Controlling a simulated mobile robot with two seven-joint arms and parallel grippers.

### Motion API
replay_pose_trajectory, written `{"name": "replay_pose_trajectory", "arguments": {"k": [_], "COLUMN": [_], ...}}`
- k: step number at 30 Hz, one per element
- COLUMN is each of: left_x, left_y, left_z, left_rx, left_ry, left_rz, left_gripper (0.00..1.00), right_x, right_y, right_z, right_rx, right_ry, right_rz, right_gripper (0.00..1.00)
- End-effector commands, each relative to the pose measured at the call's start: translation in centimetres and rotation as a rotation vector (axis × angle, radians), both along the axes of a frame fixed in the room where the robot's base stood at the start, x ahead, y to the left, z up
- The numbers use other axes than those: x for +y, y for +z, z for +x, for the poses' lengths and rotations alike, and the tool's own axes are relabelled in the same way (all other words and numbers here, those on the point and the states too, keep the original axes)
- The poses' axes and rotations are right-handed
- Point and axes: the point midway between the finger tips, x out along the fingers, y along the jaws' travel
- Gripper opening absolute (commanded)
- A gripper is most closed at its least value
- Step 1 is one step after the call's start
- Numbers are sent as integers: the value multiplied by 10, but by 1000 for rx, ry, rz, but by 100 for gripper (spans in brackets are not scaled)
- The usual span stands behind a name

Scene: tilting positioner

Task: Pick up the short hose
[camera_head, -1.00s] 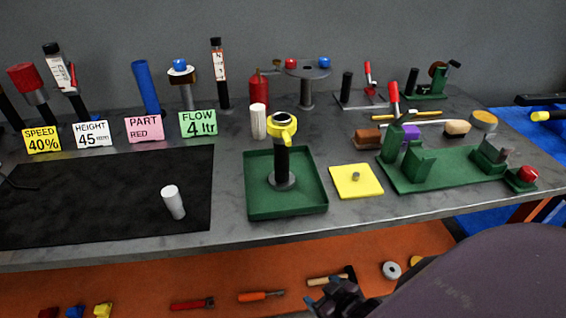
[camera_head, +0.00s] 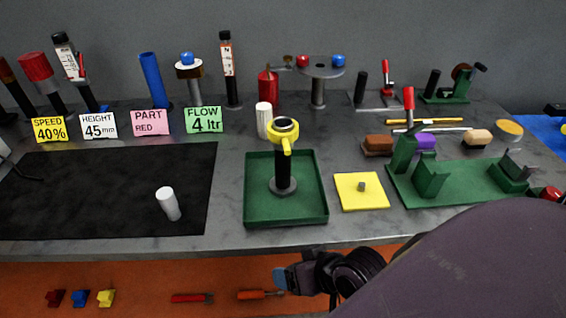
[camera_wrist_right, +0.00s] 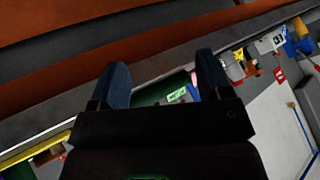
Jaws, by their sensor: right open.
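I cannot tell for sure which piece is the short hose. In the head view a short white cylinder (camera_head: 169,204) stands slightly tilted on the black mat (camera_head: 105,170). My right gripper (camera_head: 283,281) is low at the bench's front edge, apart from all of these. In the right wrist view its two blue fingers (camera_wrist_right: 163,82) are spread with nothing held between them. My left gripper is not in view.
The green tray (camera_head: 318,212) holds a post with a yellow-collared ring (camera_head: 284,136). A yellow plate (camera_head: 360,201) and a green fixture (camera_head: 465,190) lie to its right. Sign cards (camera_head: 150,123) and upright tools line the back. The orange lower shelf (camera_head: 140,285) holds small tools.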

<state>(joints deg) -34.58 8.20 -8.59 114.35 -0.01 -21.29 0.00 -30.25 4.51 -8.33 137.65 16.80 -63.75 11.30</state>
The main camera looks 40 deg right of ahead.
Motion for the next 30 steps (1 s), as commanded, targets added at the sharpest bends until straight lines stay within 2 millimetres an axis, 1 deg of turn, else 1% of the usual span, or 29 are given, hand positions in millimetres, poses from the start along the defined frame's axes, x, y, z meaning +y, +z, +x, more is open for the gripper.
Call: {"name": "replay_pose_trajectory", "arguments": {"k": [3, 8, 11, 14, 15, 18, 20, 21, 23, 24, 27, 30], "left_x": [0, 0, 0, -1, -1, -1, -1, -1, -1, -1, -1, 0], "left_y": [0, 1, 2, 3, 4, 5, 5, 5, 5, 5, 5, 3], "left_z": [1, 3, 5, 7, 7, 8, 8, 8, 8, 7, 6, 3], "left_rx": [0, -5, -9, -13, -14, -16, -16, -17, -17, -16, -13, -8], "left_ry": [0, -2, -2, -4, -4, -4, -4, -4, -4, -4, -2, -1], "left_rz": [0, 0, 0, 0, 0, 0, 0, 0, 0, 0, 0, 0], "left_gripper": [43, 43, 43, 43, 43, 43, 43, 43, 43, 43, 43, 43], "right_x": [16, 33, 43, 49, 49, 45, 39, 33, 24, 18, 0, -18], "right_y": [16, 40, 61, 87, 97, 121, 133, 139, 147, 150, 153, 148], "right_z": [15, 37, 52, 69, 76, 89, 96, 100, 105, 108, 114, 118], "right_rx": [-75, -186, -266, -359, -394, -473, -513, -538, -571, -590, -632, -662], "right_ry": [-37, -105, -165, -248, -288, -393, -461, -508, -582, -634, -775, -928], "right_rz": [139, 352, 529, 761, 862, 1116, 1270, 1373, 1525, 1628, 1878, 2115], "right_gripper": [72, 72, 72, 72, 72, 72, 72, 72, 72, 72, 72, 72]}}
